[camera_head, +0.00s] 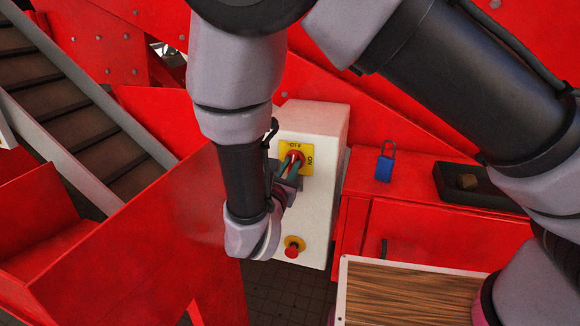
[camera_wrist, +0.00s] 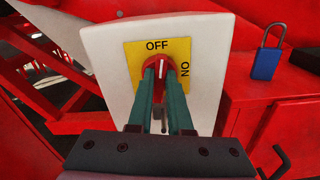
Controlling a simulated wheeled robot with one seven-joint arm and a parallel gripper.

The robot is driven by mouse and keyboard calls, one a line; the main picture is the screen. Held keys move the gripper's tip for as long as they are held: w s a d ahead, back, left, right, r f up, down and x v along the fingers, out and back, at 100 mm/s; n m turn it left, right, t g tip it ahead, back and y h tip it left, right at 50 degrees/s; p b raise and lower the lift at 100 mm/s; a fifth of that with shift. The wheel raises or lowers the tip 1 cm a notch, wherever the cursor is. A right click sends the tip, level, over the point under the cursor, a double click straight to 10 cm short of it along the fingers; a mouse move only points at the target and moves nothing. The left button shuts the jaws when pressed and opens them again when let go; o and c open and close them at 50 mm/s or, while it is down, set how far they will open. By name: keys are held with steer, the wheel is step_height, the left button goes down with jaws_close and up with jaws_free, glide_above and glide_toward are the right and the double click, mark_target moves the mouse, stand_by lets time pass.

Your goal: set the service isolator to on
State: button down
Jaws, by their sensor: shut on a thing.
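The service isolator is a red rotary knob (camera_wrist: 152,68) on a yellow plate (camera_wrist: 190,50) marked OFF at the top and ON at the right. It sits on the front of a pale box (camera_head: 322,130). The white line on the knob points up, toward OFF. My gripper (camera_wrist: 160,72) is shut on the knob, one green finger on each side of it. In the head view my gripper (camera_head: 291,164) reaches the knob from the lower left and hides part of it.
A red button on a yellow base (camera_head: 293,247) is low on the same box. A blue padlock (camera_head: 384,163) stands on the red ledge to the right, beside a black tray (camera_head: 465,196) holding a brown lump. A wood-topped surface (camera_head: 410,296) is lower right.

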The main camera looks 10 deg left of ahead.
steer(key=m, duration=0.4)
steer(key=shift+d, duration=0.1)
steer(key=shift+d+f+m, duration=0.1)
steer(key=shift+f+m, duration=0.1)
steer(key=shift+m, duration=2.7)
steer(key=shift+d+f+m, duration=0.1)
steer(key=shift+f+m, duration=0.05)
steer(key=shift+m, duration=2.75)
steer(key=c, duration=0.8)
jaws_free()
steer(key=shift+c, duration=0.2)
steer(key=s, duration=1.1)
steer(key=shift+a, duration=0.45)
